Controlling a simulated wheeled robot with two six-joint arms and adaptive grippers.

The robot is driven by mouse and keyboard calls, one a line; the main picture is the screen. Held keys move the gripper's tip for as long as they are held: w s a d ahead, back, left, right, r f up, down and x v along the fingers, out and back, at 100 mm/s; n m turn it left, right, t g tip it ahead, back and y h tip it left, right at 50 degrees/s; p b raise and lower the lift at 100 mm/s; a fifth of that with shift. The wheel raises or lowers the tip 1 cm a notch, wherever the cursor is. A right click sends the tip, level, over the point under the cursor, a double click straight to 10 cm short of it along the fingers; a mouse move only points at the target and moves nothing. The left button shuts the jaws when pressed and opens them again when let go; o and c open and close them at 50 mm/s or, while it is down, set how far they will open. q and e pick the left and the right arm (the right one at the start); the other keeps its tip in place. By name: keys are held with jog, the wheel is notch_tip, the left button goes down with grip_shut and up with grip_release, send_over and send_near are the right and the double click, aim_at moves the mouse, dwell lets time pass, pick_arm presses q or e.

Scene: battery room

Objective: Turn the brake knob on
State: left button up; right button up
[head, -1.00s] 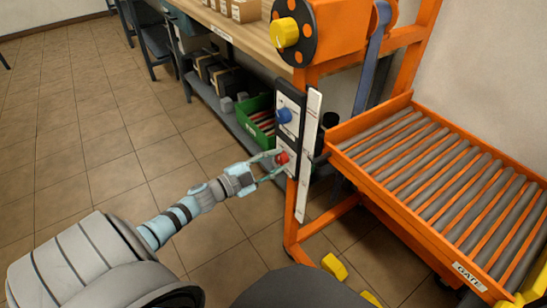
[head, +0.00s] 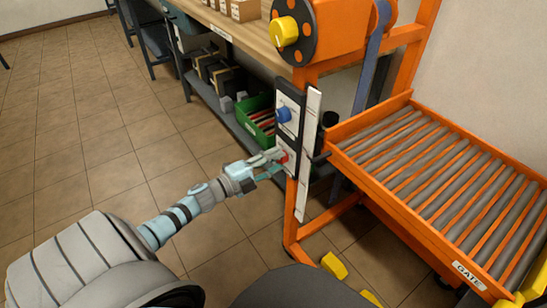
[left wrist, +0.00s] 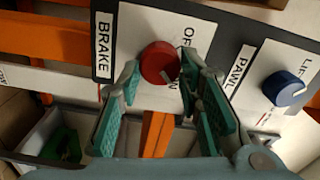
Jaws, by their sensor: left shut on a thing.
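The red brake knob (left wrist: 159,63) sits on a white plate beside the BRAKE label (left wrist: 103,46). Part of an OFF label shows at its upper right, and lettering at its lower right is partly covered by a finger. A mark on the knob's face seems to point to the lower right. My left gripper (head: 279,161) is shut on the red knob, one green-padded finger on each side; it also shows in the left wrist view (left wrist: 160,88). My right gripper is not in view.
A blue knob (left wrist: 283,88) beside the PAWL label (left wrist: 236,70) is close to the right finger. An orange frame carries the panel, a yellow knob (head: 284,32) and a roller conveyor (head: 440,170). A green bin (head: 257,125) stands on the shelf behind.

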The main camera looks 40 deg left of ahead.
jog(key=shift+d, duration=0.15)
pick_arm(q)
jog(key=o, duration=0.9)
jog(key=shift+o, duration=1.2)
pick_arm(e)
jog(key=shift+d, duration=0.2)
pick_arm(q)
jog(key=v, duration=1.2)
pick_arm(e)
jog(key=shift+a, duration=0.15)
